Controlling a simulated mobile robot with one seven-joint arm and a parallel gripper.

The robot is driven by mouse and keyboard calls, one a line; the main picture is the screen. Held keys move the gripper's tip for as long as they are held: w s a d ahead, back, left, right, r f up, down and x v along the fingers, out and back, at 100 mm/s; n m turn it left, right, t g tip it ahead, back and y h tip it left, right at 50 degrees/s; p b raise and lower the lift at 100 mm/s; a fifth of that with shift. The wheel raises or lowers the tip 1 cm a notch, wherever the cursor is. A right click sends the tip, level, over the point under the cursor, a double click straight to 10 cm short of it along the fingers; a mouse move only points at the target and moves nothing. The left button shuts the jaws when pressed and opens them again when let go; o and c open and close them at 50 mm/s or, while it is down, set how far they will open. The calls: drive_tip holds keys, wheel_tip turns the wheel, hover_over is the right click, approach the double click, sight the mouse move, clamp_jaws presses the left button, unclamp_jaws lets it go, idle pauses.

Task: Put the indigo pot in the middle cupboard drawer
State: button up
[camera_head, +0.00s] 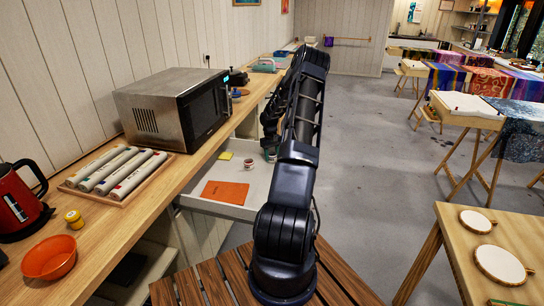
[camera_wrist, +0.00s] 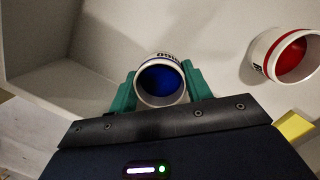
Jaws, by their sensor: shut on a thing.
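The indigo pot (camera_wrist: 160,84), white outside and deep blue inside, is between the green fingers of my gripper (camera_wrist: 163,88) in the wrist view. My gripper is shut on it, with one finger on each side. The pot is over or in the open drawer (camera_head: 233,210), low near its floor; I cannot tell whether it touches. In the head view my arm hides most of the pot and gripper, and only a bit of green (camera_head: 271,155) shows. The drawer is pulled out from the cupboard under the long counter.
A red-inside pot (camera_wrist: 290,57) stands in the drawer to the right of my gripper. The drawer also holds an orange booklet (camera_head: 225,192) and a yellow pad (camera_head: 225,156). A microwave (camera_head: 165,110), rolls on a tray, a kettle and an orange bowl (camera_head: 50,258) are on the counter.

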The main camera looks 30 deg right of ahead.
drive_tip(key=shift+f, duration=0.1)
drive_tip(key=o, duration=1)
wheel_tip(320, 180, up, 12)
drive_tip(key=w, duration=0.2)
drive_tip(key=s+a+r+t+h, duration=0.1)
drive_tip(key=s+a+r, duration=0.6)
drive_tip(key=a+r, duration=0.5)
drive_tip(key=s+a+r+t+h, duration=0.1)
drive_tip(key=s+a+r, duration=0.75)
drive_tip(key=r, duration=0.55)
drive_tip(key=s+a+r+t, duration=0.1)
drive_tip(key=s+a+r, duration=0.2)
drive_tip(key=s+a, duration=0.3)
drive_tip(key=s+a+r+t, duration=0.1)
drive_tip(key=s+a+r, duration=0.25)
drive_tip(key=s, duration=0.45)
drive_tip(key=s+a+f+t+y, duration=0.1)
drive_tip(key=s+a, duration=0.1)
drive_tip(key=s, duration=0.5)
drive_tip(key=s+a+f+t+y, duration=0.1)
drive_tip(key=s+a, duration=0.1)
drive_tip(key=s, duration=0.6)
drive_tip(key=shift+a, duration=0.3)
